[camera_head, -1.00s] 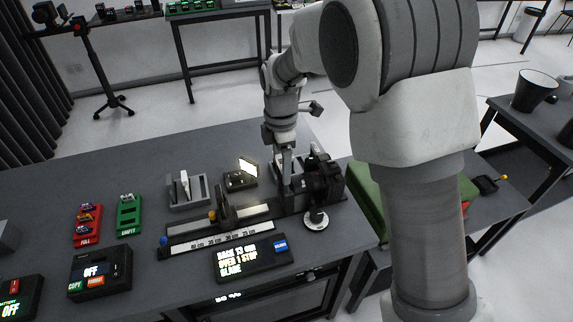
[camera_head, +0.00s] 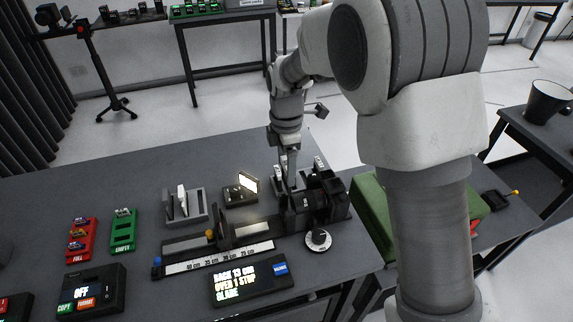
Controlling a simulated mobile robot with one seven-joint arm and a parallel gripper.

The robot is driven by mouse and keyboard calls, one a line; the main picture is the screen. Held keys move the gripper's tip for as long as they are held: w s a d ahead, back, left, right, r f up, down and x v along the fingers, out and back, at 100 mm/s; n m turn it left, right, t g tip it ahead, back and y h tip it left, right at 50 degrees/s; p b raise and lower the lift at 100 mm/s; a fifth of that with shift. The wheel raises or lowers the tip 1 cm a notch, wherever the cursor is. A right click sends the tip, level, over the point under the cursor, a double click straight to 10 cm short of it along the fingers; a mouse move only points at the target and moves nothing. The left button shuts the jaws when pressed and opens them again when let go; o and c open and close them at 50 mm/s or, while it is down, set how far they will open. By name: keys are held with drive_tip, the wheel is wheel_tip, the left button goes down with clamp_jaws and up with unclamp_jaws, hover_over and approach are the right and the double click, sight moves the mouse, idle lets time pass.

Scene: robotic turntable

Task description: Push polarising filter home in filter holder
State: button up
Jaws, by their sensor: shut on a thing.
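My gripper (camera_head: 290,184) points down just behind and left of the black camera (camera_head: 325,196) at the right end of the rail. It is shut on a small thin thing, taken as the polarising filter, which is too small and dark to make out. The filter holder seems to be the dark upright part (camera_head: 297,212) at the camera's front, beside my fingertips. I cannot tell how deep the filter sits in it.
A scaled rail (camera_head: 220,258) carries a dark upright plate (camera_head: 225,228). A lit panel (camera_head: 248,183) and grey stand (camera_head: 198,204) are behind it. A dial (camera_head: 319,240) and display box (camera_head: 252,281) are in front. Red (camera_head: 80,240) and green (camera_head: 124,231) trays lie left.

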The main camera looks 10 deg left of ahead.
drive_tip(key=shift+f, duration=0.1)
drive_tip(key=shift+f+b, duration=2)
drive_tip(key=shift+f, duration=0.8)
drive_tip(key=shift+f+b, duration=1.9)
drive_tip(key=shift+f, duration=1.05)
drive_tip(key=o, duration=1.2)
wheel_tip(320, 180, up, 17)
drive_tip(key=shift+r+p, duration=0.1)
drive_tip(key=shift+p, duration=0.35)
drive_tip(key=shift+r, duration=0.15)
